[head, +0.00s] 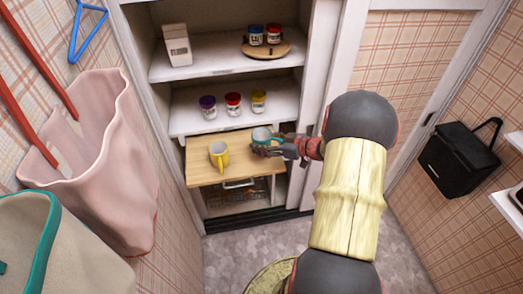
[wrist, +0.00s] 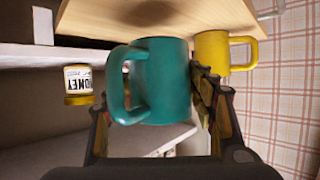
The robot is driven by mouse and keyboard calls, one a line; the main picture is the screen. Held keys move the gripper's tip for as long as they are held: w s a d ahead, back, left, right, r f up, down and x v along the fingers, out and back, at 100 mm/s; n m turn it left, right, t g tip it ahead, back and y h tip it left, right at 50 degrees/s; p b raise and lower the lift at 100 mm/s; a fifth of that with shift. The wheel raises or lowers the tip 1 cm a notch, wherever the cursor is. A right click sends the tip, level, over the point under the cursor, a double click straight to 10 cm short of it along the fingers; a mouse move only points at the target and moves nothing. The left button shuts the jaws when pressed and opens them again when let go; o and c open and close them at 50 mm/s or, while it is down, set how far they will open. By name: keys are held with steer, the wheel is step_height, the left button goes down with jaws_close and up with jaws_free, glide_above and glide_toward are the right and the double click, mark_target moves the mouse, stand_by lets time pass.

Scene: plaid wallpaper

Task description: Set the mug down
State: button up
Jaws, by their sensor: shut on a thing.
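The teal mug (head: 261,134) is at the back right of the pull-out wooden shelf (head: 203,175) in the head view. My gripper (head: 274,148) comes from the right and is shut on it. In the wrist view the teal mug (wrist: 163,85) sits between my fingers, its handle to the left. That view looks upside down, with the board (wrist: 215,17) at the top, by the mug's base. I cannot tell whether the base touches the board. A yellow mug (head: 218,158) stands on the board left of the teal one; it also shows in the wrist view (wrist: 211,50).
Purple, red and yellow-lidded jars (head: 232,104) stand on the white shelf above. Higher up are a carton (head: 177,45) and two jars on a round wooden board (head: 266,50). A wire basket (head: 238,192) is below. The wooden shelf's front left is clear.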

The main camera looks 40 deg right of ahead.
steer(key=shift+w+f, duration=0.4)
steer(key=shift+f, duration=0.05)
steer(key=shift+w+f+b, duration=0.1)
steer(key=shift+f+b, duration=0.55)
steer(key=shift+f, duration=0.9)
steer(key=shift+f+b, duration=0.2)
steer(key=shift+b, duration=0.1)
steer(key=o, duration=1.3)
steer(key=shift+o, duration=0.4)
steer(key=shift+r, duration=0.1)
